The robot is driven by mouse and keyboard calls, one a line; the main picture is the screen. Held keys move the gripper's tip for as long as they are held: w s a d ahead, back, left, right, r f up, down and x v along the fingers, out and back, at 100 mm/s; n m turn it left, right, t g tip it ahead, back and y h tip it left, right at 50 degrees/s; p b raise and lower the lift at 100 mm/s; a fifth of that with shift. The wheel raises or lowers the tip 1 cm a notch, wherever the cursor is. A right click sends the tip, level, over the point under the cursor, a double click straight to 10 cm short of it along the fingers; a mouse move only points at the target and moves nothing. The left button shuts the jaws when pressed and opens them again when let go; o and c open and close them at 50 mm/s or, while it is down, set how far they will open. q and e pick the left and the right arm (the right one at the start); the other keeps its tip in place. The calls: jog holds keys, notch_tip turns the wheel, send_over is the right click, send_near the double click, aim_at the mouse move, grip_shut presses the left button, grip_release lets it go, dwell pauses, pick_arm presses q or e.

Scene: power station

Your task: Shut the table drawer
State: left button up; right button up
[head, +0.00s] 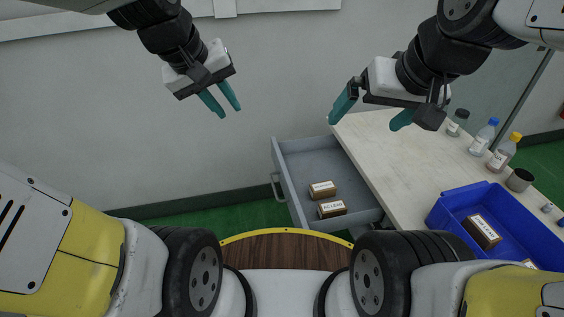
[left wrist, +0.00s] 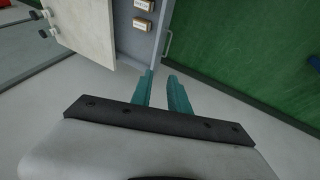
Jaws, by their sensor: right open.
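The grey table drawer (head: 309,160) is pulled out from the left side of the pale-topped table (head: 392,150). Its front, with a metal handle (head: 276,186), faces left. My right gripper (head: 363,126) is open and empty above the table's far left corner.
Green and grey floor left of the drawer is clear.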

pick_arm(q)
jog(key=w+f+n, duration=0.1)
jog(key=w, duration=0.1)
jog(key=w+f+n, duration=0.1)
jog(key=w, duration=0.1)
jog(key=w+d+f+n+g, duration=0.1)
jog(key=w+f, duration=0.1)
jog(key=shift+d+n, duration=0.1)
jog(key=shift+n, duration=0.2)
grip_shut()
jog(key=w+d+f+n+g, duration=0.1)
jog(key=w+f+n, duration=0.35)
jog(key=f, duration=0.55)
jog(key=w+d+f+n+g, duration=0.1)
jog(key=w+f+n, duration=0.35)
jog(key=f, duration=0.45)
jog(key=w+d+f+n+g, duration=0.1)
jog(key=w+f+n, duration=0.35)
jog(key=f, duration=0.55)
jog(key=w+d+f, duration=0.1)
jog(key=d+f, duration=0.5)
jog(key=f, duration=0.4)
jog(key=shift+w, duration=0.15)
